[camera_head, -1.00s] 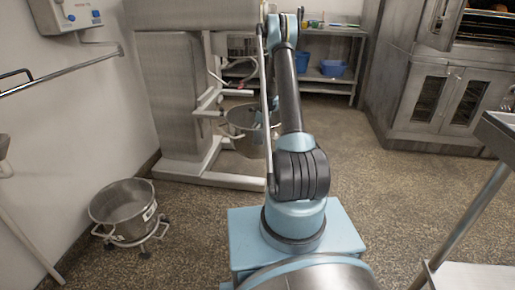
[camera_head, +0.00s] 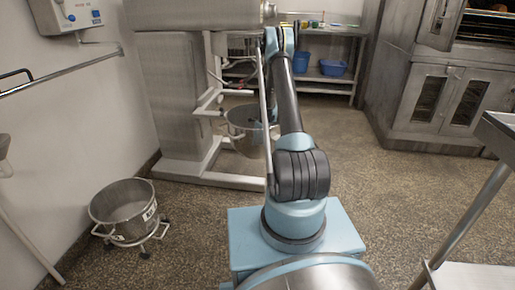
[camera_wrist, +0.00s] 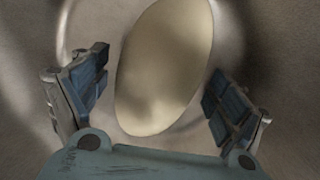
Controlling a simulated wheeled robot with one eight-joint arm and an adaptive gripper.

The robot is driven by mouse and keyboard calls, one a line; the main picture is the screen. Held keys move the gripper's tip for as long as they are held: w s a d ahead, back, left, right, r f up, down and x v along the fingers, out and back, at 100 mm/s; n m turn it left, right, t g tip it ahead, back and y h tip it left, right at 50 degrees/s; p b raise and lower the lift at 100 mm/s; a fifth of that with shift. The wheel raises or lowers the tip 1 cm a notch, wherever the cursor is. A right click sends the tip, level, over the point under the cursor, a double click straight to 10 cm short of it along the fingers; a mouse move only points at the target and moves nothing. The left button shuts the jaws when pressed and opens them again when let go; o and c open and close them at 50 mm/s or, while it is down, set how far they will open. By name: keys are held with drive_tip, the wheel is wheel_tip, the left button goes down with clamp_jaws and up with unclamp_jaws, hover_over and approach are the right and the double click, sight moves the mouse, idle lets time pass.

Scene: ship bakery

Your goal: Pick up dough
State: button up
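The dough (camera_wrist: 165,70) is a pale, smooth, oval lump in the wrist view, just beyond my fingertips. Around it is the curved grey metal inside of a bowl. My gripper (camera_wrist: 158,92) is open, with one blue-padded finger at each side of the dough and gaps between the pads and it. In the head view my arm reaches toward the mixer (camera_head: 180,90), and its end is hidden around the mixer's bowl (camera_head: 243,125). The dough does not show in the head view.
A wheeled steel bowl (camera_head: 124,210) stands on the floor at left. A steel oven (camera_head: 440,100) is at right, and a table with blue tubs (camera_head: 333,68) is at the back. A steel counter edge (camera_head: 497,130) juts in at right. Open floor lies between.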

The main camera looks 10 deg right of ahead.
drive_tip(key=c, duration=1.6)
drive_tip(key=shift+r, duration=0.1)
